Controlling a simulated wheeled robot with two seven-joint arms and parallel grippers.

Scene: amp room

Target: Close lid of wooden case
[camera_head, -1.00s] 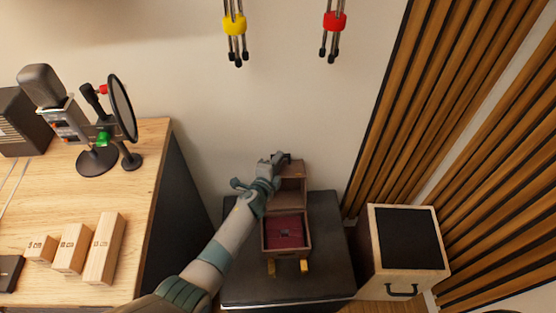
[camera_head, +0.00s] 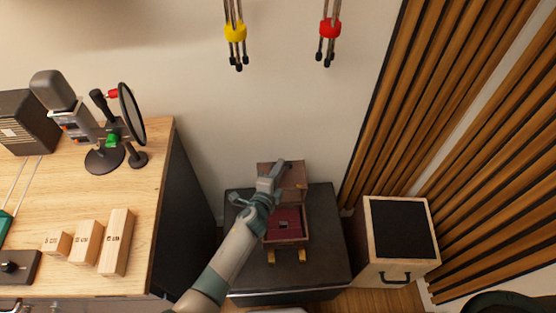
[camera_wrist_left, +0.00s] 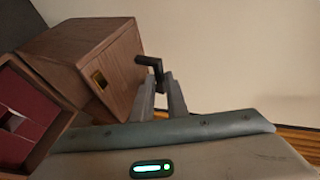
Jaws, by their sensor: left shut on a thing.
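The wooden case (camera_head: 288,241) stands open on a dark stand, its red-lined inside facing up. Its brown lid (camera_head: 294,181) is raised at the back, towards the wall. My left gripper (camera_head: 281,166) is at the lid's upper part, and my left forearm covers the case's left side. In the left wrist view, the lid (camera_wrist_left: 85,50) with a brass-coloured plate is beside my gripper's fingers (camera_wrist_left: 160,95). The fingers are shut around a black, bent handle-like piece (camera_wrist_left: 152,66) by the lid. Part of the red lining shows at the left edge. My right gripper is out of view.
The dark stand (camera_head: 325,255) has bare top to the case's right. A wooden box with a black top (camera_head: 400,228) stands to its right. A desk (camera_head: 130,165) with a microphone (camera_head: 55,92) and several small wooden blocks is at left. Wooden wall slats rise at right.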

